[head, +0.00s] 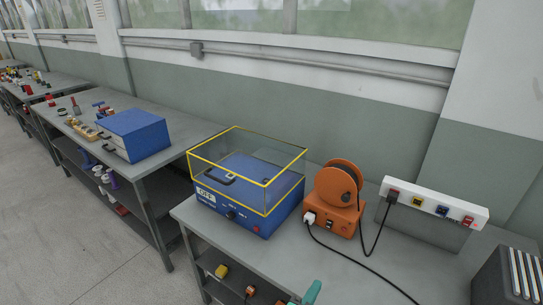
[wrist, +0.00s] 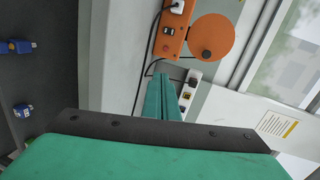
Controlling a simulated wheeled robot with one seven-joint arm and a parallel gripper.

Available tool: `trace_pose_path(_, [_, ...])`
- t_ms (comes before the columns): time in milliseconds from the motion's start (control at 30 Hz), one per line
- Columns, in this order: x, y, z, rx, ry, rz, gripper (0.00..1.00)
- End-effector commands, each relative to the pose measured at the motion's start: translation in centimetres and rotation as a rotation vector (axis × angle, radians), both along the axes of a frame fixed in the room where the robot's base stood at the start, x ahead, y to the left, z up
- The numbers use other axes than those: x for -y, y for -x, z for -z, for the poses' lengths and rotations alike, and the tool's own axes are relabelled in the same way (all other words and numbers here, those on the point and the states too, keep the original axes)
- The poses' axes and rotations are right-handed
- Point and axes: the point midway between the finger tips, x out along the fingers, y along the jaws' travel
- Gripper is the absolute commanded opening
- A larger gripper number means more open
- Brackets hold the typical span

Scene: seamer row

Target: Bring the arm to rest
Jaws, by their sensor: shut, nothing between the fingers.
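My gripper (wrist: 168,96) shows in the wrist view as two teal fingers lying together, shut, with nothing seen between them. In the head view only a teal part of my gripper (head: 311,293) shows at the bottom edge, in front of the near bench. Most of my arm is out of view there.
A blue machine (head: 228,208) with a clear, yellow-edged cover stands on the near bench (head: 285,258). Right of it are an orange reel unit (head: 338,195), a white socket strip (head: 434,202) with black cables, and a dark ribbed box (head: 500,275). Floor at left is clear.

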Motion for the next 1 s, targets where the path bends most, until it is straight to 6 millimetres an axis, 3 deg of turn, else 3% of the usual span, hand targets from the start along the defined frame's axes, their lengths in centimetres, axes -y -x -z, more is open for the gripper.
trace_pose_path(267, [-1.5, 2.7, 2.8, -0.105, 0.129, -0.121, 0.00])
trace_pose_path(467, [-3.4, 5.9, 5.3, -0.201, 0.272, -0.256, 0.00])
trace_pose_path(700, [-6.9, 12.7, 8.2, -0.317, 0.535, -0.486, 0.00])
trace_pose_path(1000, [-10.5, 21.7, 8.6, -0.375, 0.870, -0.700, 0.00])
